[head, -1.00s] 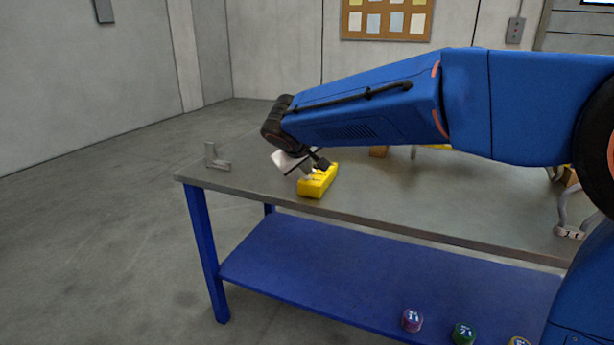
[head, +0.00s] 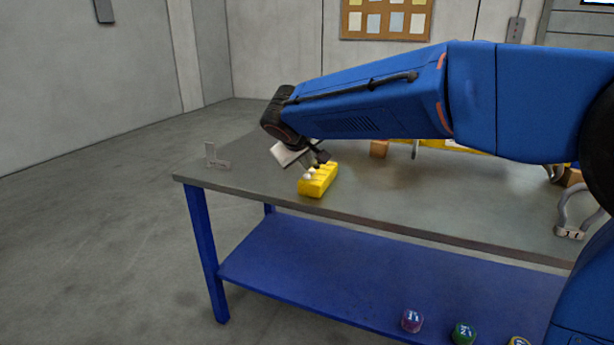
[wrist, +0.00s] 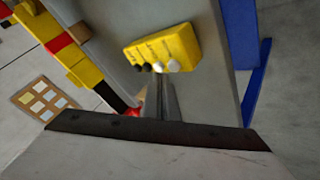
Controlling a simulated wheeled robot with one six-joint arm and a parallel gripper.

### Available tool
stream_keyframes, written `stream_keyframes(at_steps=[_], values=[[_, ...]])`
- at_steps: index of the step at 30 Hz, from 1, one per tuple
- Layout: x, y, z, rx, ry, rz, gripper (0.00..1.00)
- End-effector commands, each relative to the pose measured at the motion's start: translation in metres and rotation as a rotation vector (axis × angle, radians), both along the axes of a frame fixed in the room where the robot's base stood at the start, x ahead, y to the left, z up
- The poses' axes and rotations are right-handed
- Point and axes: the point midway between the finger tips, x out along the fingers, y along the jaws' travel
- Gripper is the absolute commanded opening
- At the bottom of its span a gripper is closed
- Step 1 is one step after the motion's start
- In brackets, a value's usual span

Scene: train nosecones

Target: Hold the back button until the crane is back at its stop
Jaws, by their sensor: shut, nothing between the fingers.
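The yellow button box (head: 318,183) sits on the bench near its front edge, left of centre. In the wrist view the box (wrist: 170,45) has dark and white round buttons in a row along one side. My gripper (head: 312,164) is shut and empty, just above the box; in the wrist view its fingertips (wrist: 161,76) point at the button side. I cannot tell if they touch a button. A yellow and red beam (wrist: 62,43), perhaps the crane, shows at left; my arm mostly hides that area in the head view.
A grey angle bracket (head: 215,159) stands at the bench's left end. A brown block (head: 379,149) is farther back. A grey shackle-like piece (head: 571,218) stands at right. Coloured pieces (head: 412,321) lie on the blue lower shelf.

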Motion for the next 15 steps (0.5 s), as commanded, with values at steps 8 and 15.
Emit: stream_keyframes(at_steps=[8,15], values=[[0.0,0.0,0.003,0.001,-0.001,0.0,0.0],[0.0,0.0,0.02,0.001,-0.001,0.0,0.0]])
